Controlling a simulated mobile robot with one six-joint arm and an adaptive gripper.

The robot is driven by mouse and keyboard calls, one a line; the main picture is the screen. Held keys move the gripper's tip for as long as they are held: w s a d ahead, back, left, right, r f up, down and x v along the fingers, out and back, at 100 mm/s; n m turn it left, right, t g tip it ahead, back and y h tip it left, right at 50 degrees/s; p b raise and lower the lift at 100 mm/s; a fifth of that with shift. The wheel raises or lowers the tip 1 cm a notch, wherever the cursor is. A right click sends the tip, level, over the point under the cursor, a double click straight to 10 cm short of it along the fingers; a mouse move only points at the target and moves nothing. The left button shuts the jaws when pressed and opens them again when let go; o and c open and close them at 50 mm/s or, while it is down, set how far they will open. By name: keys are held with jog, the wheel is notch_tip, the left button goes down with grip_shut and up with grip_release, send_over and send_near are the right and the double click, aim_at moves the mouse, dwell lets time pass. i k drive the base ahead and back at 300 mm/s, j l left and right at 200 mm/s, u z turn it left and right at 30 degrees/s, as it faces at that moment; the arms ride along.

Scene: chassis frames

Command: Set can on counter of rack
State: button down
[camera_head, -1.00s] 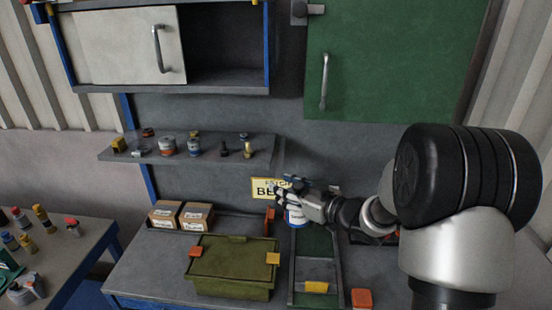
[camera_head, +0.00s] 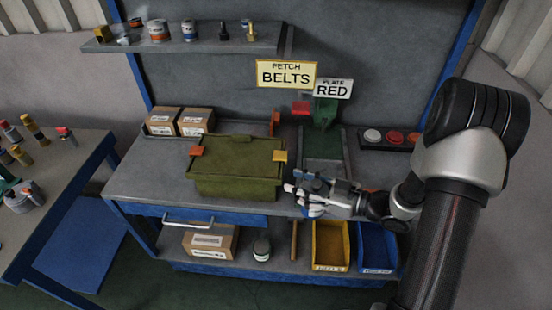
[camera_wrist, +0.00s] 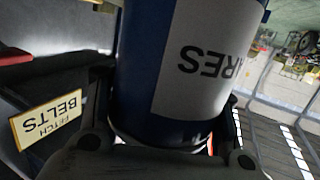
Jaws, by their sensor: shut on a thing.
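The can (camera_wrist: 185,65) is dark blue with a white label reading "…ARES". It fills the middle of the wrist view, with my gripper's dark fingers on both sides of it. In the head view my gripper (camera_head: 302,195) is at the right front corner of the olive lidded box, by the front part of the rack's grey counter (camera_head: 140,178). The can is small there and mostly hidden by the gripper. I cannot tell its height above the counter.
The olive box (camera_head: 235,180) takes up the counter's middle. Cartons (camera_head: 194,121) stand at back left, and a button panel (camera_head: 390,138) at back right. Below are a drawer, a yellow bin (camera_head: 330,245) and a blue bin (camera_head: 376,248). Bare counter shows at left.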

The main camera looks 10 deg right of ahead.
aim_at(171, 179)
jog(key=i+j+u, duration=0.1)
jog(key=j, duration=0.3)
jog(key=i+j, duration=0.1)
jog(key=j, duration=0.3)
jog(key=i+j+u, duration=0.15)
jog(key=j, duration=0.25)
jog(key=i+j+u, duration=0.1)
jog(key=j, duration=0.3)
jog(key=i+j+u, duration=0.25)
jog(key=i+j, duration=0.4)
jog(key=j, duration=0.1)
